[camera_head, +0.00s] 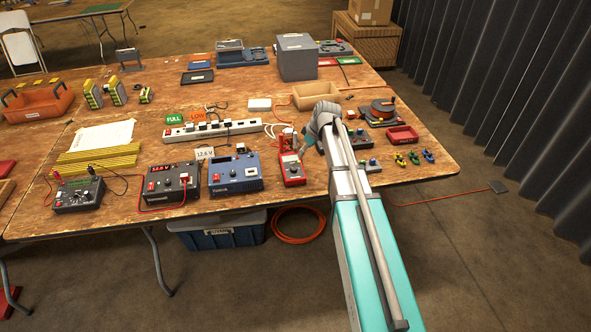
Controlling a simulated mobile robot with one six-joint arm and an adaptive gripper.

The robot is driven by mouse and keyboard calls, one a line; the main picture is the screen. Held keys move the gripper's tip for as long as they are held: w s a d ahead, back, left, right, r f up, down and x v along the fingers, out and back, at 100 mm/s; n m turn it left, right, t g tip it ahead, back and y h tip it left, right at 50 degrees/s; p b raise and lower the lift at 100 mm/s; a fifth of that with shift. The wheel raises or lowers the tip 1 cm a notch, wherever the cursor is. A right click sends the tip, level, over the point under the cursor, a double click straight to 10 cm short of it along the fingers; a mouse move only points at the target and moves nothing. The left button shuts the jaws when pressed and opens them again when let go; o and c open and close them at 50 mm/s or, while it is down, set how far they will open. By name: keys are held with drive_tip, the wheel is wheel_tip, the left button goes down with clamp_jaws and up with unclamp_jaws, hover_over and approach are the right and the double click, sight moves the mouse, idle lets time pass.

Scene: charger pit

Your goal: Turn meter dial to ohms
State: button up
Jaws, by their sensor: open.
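A small red handheld meter (291,169) lies near the front edge of the wooden table, right of a blue bench unit. Its dial and markings are too small to read. My arm reaches over the table from the lower right and bends down at the wrist. My gripper (304,148) is open just beside the upper right of the red meter. I cannot tell whether it touches the meter, and the arm partly hides its fingers.
A blue unit (235,174) and a black unit (171,185) with a red display stand left of the meter. A power strip (211,130) lies behind them. A control box with coloured knobs (362,142) sits right of my arm. The table's front edge (230,211) is close.

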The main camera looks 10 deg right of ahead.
sight(294, 168)
drive_tip(key=shift+b+x, duration=5.3)
drive_tip(key=shift+x, duration=0.75)
clamp_jaws()
